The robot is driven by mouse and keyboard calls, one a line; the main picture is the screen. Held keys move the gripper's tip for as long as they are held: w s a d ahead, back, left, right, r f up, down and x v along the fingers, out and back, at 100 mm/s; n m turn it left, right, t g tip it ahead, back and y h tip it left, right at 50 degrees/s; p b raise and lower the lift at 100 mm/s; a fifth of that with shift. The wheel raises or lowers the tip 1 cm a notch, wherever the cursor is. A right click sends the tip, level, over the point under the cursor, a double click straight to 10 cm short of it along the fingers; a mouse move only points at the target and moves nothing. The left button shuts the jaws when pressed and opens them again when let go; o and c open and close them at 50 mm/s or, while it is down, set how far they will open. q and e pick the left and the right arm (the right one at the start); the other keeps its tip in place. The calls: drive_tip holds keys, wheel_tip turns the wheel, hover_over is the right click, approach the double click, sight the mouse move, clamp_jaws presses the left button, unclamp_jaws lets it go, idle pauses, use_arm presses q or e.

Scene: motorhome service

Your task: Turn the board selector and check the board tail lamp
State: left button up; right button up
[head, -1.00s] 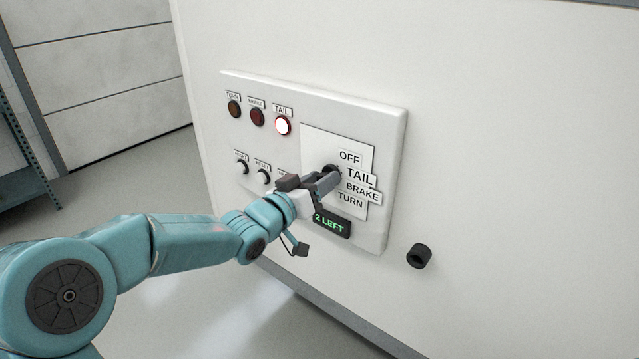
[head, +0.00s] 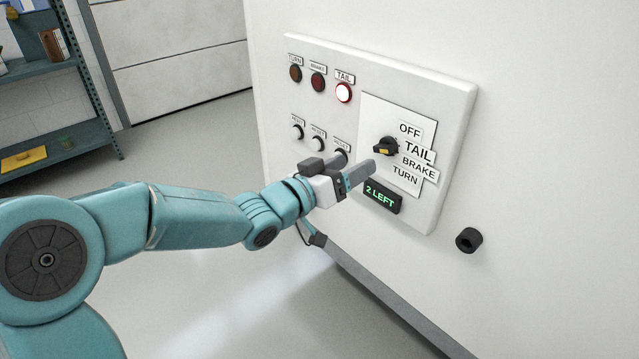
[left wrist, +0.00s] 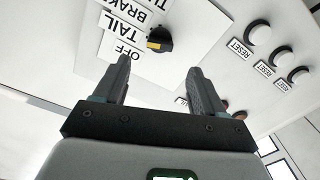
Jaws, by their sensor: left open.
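The board (head: 449,105) is a white panel on the white wall. Its black selector knob (head: 384,147) has a yellow mark and sits beside the labels OFF, TAIL, BRAKE and TURN; the knob also shows in the left wrist view (left wrist: 159,40). The TAIL label looks larger than OFF. The tail lamp (head: 344,93) glows bright white-red; the brake lamp (head: 318,82) and turn lamp (head: 295,73) are dark. My left gripper (head: 366,174) is open and empty, a little below and in front of the knob, apart from it. My right gripper is out of view.
Several reset buttons (head: 298,132) sit left of the selector, partly behind my gripper. A green display (head: 380,196) reads "2 LEFT". A black round fitting (head: 468,240) sticks out of the wall. A shelf (head: 45,160) stands at far left. The floor between is clear.

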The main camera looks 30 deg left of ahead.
use_arm(q)
drive_tip(key=v, duration=0.8)
drive_tip(key=shift+s, duration=0.25)
drive_tip(key=d+f+n+g+p, duration=0.1)
drive_tip(key=d+f+g+p, duration=0.3)
drive_tip(key=f, duration=0.4)
drive_tip(key=d+f+n+g+p, duration=0.25)
drive_tip(key=d+f+p, duration=0.25)
drive_tip(key=f, duration=0.4)
drive_tip(key=s+d+f+g+y+p, duration=0.1)
drive_tip(key=s+f+g, duration=0.4)
drive_tip(key=s+f, duration=0.3)
drive_tip(key=s+d+f+m+g+y+p, duration=0.1)
drive_tip(key=s+d+f+g, duration=0.1)
drive_tip(key=s+f+g, duration=0.3)
drive_tip(key=s+f, duration=0.3)
drive_tip(key=s, duration=0.4)
drive_tip(key=shift+s+d+f, duration=0.25)
drive_tip(key=shift+s+f, duration=0.05)
drive_tip(key=shift+f, duration=0.1)
